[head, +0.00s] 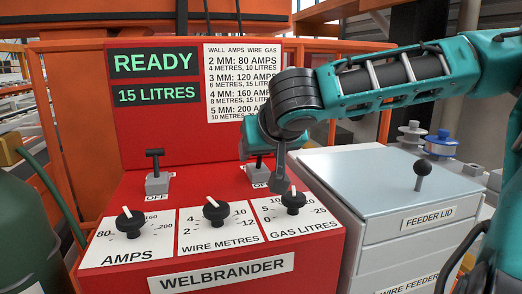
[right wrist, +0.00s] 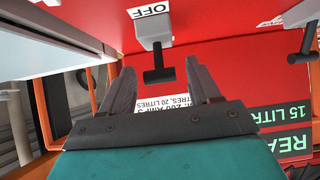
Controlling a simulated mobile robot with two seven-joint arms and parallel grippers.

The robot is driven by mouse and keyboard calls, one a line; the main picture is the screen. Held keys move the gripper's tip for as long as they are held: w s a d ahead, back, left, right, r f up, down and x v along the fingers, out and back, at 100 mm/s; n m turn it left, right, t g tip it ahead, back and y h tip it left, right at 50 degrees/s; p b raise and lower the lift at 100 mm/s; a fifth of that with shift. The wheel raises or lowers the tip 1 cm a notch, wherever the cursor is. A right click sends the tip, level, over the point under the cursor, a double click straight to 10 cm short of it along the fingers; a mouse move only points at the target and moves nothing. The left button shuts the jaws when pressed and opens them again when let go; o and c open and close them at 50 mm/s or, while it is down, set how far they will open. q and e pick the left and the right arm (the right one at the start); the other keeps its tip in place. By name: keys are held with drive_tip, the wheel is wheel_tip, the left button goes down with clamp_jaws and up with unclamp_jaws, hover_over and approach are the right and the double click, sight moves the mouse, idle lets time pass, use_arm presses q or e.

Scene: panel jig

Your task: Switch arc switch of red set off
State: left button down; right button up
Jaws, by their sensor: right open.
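The red set (head: 130,195) is a red welding box with two grey switches with black T-handles. The left switch (head: 157,180) stands clear, its handle pointing up, away from the OFF label below it. The right switch (head: 257,172) is partly covered by my right gripper (head: 279,180). In the right wrist view my right gripper (right wrist: 160,68) is open, and this switch's black handle (right wrist: 159,76) is between or just beyond its fingertips; touching cannot be told. The handle points away from its OFF label. Which one is the arc switch cannot be read. My left gripper is not in view.
Three black knobs, AMPS (head: 130,222), WIRE METRES (head: 215,210) and GAS LITRES (head: 293,201), sit in front of the switches. The display (head: 155,62) reads READY, 15 LITRES. A grey wire feeder (head: 385,215) with a lever stands at right. A green cylinder (head: 25,230) is at left.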

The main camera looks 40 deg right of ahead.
drive_tip(key=p+v, duration=0.3)
drive_tip(key=v, duration=0.8)
drive_tip(key=shift+s+r, duration=0.2)
drive_tip(key=shift+s, duration=0.05)
drive_tip(key=shift+a, duration=0.1)
